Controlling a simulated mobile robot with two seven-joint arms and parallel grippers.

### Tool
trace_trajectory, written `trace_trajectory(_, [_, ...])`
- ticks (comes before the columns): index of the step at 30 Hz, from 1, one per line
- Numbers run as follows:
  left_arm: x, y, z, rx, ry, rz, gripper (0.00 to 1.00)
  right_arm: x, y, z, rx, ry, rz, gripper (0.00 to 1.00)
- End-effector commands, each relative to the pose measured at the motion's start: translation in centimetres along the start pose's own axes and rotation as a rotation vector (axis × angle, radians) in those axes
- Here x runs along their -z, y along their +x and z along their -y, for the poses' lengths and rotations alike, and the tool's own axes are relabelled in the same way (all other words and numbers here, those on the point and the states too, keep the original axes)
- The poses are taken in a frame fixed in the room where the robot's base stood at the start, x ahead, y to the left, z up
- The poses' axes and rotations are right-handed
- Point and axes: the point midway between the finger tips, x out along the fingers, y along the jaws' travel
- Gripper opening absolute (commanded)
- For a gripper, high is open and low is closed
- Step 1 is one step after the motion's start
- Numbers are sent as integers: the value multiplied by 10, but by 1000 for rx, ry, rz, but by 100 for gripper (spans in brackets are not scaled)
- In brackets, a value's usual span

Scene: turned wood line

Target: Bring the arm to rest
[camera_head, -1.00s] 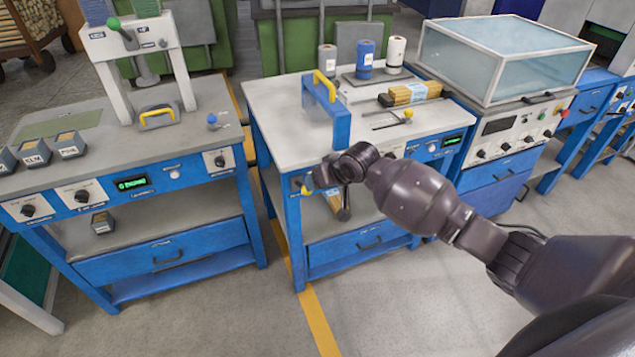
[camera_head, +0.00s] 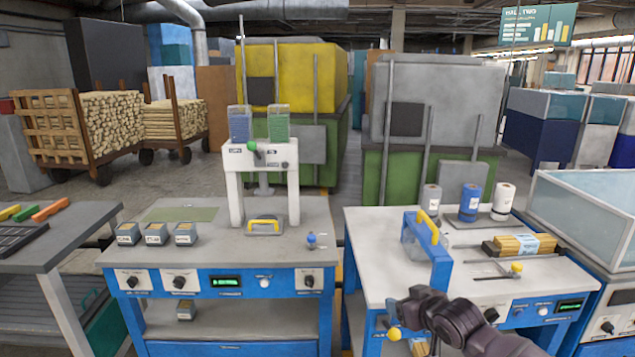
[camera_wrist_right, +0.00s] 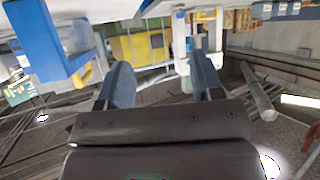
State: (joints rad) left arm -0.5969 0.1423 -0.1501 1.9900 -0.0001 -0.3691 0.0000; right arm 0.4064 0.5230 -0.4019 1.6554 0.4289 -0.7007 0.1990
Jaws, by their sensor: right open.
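My right arm (camera_head: 458,325) comes in from the lower right of the head view, in front of the right workbench (camera_head: 375,245). Its gripper end is near the bench's front left corner, close to a yellow knob (camera_head: 394,334); its fingers are not clear there. In the right wrist view, the two fingers of my right gripper (camera_wrist_right: 165,85) stand apart with nothing between them. That view looks tilted. A blue frame with a yellow handle (camera_head: 428,240) stands on the bench above the arm. It also seems to show at the left of the wrist view (camera_wrist_right: 50,45). My left gripper is not in view.
The left workbench (camera_head: 300,245) carries a white press (camera_head: 262,165), small grey boxes (camera_head: 155,234) and a yellow-handled block (camera_head: 264,227). A narrow gap separates the benches.

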Motion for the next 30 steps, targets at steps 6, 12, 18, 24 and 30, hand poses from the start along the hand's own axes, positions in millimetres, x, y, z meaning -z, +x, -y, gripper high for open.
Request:
trace_trajectory(6, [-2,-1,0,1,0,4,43,-23,-22,16,-28,-70,-119,60])
trace_trajectory(12, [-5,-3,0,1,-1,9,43,-66,-55,28,-85,-98,-188,60])
trace_trajectory(18, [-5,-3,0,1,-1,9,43,-123,-97,34,-165,-89,-193,60])
trace_trajectory(24, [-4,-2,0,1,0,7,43,-188,-143,39,-244,-33,-132,60])
trace_trajectory(30, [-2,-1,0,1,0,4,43,-260,-190,50,-304,59,-12,60])
